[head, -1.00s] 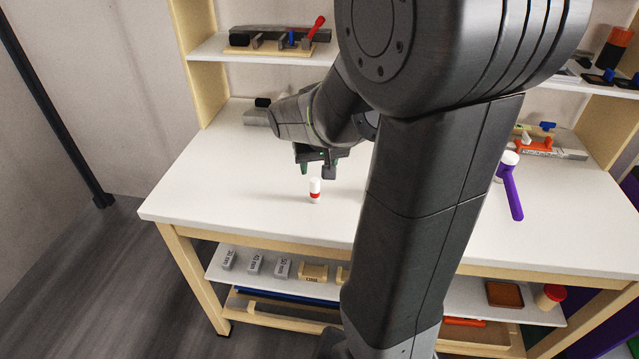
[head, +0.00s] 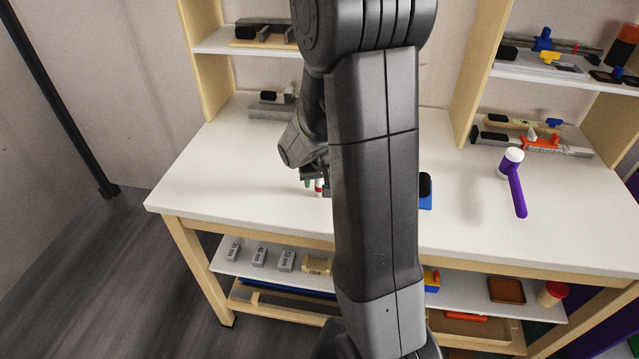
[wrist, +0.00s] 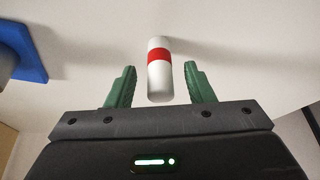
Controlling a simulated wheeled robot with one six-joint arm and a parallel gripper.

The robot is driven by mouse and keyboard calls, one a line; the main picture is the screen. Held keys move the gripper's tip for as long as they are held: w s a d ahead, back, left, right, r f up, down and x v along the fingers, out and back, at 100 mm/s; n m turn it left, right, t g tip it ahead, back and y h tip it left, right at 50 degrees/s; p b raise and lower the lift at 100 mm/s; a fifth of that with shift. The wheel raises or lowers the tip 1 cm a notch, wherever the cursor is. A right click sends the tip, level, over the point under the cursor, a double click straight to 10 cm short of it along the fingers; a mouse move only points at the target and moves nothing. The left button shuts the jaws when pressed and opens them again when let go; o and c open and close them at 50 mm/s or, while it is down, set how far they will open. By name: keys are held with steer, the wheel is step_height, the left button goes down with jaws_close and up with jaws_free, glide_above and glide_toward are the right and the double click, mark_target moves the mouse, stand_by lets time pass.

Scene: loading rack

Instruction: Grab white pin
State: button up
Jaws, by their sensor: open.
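The white pin (wrist: 159,77) is a small white cylinder with a red band. In the wrist view it stands on the white table top, in the gap between the two green fingers of my gripper (wrist: 157,88). The fingers are open, with a space on each side of the pin. In the head view the pin (head: 319,187) shows only partly, close beside my gripper (head: 316,184). My own arm hides much of the gripper there.
The white table (head: 240,170) is clear to the left of the gripper. A blue block with a black top (head: 425,190) stands to the right of my arm. A purple hammer (head: 516,185) lies farther right. Shelves with tools (head: 265,33) rise at the back.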

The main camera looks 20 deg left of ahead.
steer(key=shift+w+a+f, duration=0.1)
steer(key=shift+f, duration=0.25)
jaws_close()
steer(key=shift+r, duration=0.1)
